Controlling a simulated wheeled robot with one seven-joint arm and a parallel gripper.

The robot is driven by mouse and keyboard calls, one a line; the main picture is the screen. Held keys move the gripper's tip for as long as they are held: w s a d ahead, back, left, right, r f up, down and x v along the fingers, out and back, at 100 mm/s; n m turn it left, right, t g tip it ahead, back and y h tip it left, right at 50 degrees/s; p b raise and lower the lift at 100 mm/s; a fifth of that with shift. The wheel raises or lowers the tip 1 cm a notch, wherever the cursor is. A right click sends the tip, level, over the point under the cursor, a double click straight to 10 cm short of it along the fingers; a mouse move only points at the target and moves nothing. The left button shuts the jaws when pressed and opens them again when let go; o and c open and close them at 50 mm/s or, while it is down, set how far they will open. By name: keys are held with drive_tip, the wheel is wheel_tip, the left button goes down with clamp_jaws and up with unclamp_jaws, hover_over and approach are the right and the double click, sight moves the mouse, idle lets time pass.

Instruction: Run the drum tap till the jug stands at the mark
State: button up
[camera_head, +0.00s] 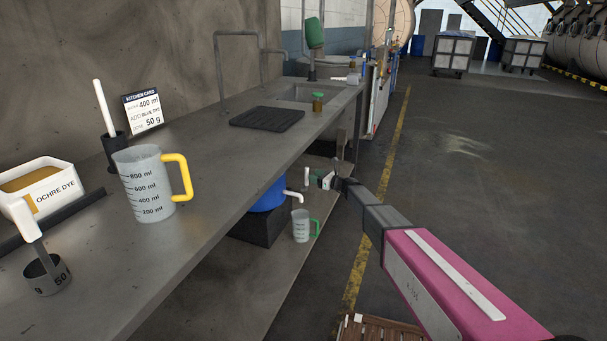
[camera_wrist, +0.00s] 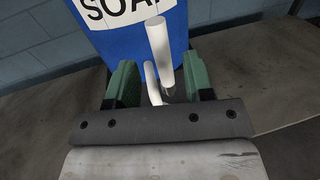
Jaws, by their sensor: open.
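A blue drum (camera_head: 268,194) stands under the bench, partly hidden; the wrist view shows it (camera_wrist: 122,38) labelled SOAP. Its white tap spout (camera_head: 293,195) points out over the lower shelf. A white lever-like rod (camera_wrist: 160,50) stands out above the spout in the wrist view. My gripper (camera_head: 326,180) is just right of the tap, open, its green-padded fingers either side of the rod's lower end; contact cannot be told. A clear jug with a green handle (camera_head: 301,228) stands upright on the shelf near the spout. Its level and marks are too small to read.
On the bench stand a yellow-handled jug (camera_head: 143,189), an ochre dye tub (camera_head: 55,192), a scoop cup (camera_head: 47,275) and a card (camera_head: 144,111) reading 400 ml. The bench edge lies above my gripper. The floor (camera_head: 480,190) right is clear.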

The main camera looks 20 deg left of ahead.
drive_tip(key=x, duration=0.7)
clamp_jaws()
drive_tip(key=shift+w, duration=0.15)
